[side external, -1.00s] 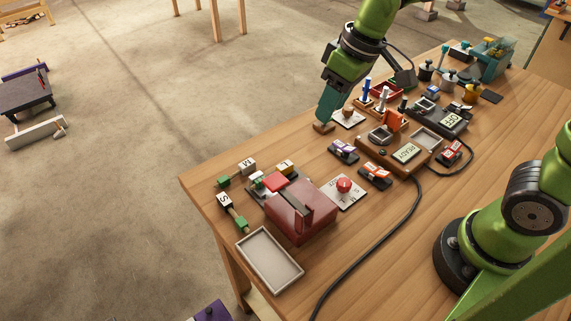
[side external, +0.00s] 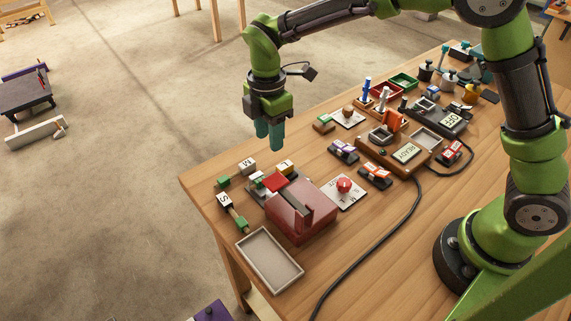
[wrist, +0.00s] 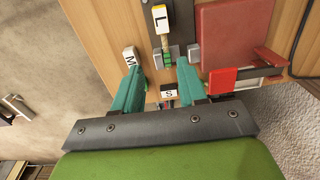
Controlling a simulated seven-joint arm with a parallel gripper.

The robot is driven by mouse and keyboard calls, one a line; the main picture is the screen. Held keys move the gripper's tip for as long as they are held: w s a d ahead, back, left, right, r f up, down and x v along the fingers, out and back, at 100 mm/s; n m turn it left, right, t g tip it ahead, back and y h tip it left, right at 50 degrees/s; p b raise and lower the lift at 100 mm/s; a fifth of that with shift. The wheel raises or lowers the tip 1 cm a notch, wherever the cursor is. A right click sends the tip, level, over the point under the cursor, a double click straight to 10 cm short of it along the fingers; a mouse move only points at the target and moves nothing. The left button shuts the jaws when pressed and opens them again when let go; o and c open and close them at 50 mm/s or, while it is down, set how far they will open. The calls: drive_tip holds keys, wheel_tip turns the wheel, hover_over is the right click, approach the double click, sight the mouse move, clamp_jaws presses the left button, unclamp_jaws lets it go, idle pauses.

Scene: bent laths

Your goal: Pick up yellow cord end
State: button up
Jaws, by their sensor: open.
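No loose cord end can be made out clearly. The only yellow piece near my gripper is a small block marked L (side external: 285,167), beside the dark red box (side external: 300,208); in the wrist view its yellow side and white L face (wrist: 161,19) show at top centre, with a green part below. My gripper (side external: 269,145) is open and empty, pointing down above the table's far left edge. In the wrist view, the teal fingers (wrist: 159,68) are apart, with the L piece beyond the gap between them.
A block marked M (wrist: 130,58) is close to the left finger in the wrist view, and one marked S (wrist: 168,93) shows between the fingers. A grey tray (side external: 246,241) lies at the front. A red button plate (side external: 343,200) and a control box (side external: 381,158) stand to the right.

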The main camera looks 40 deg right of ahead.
wheel_tip(320, 180, down, 5)
drive_tip(key=shift+f, duration=0.1)
drive_tip(key=shift+s+f, duration=0.2)
drive_tip(key=shift+f, duration=1.15)
drive_tip(key=shift+s+f, duration=0.2)
drive_tip(key=shift+f, duration=1.1)
drive_tip(key=shift+c, duration=0.4)
clamp_jaws()
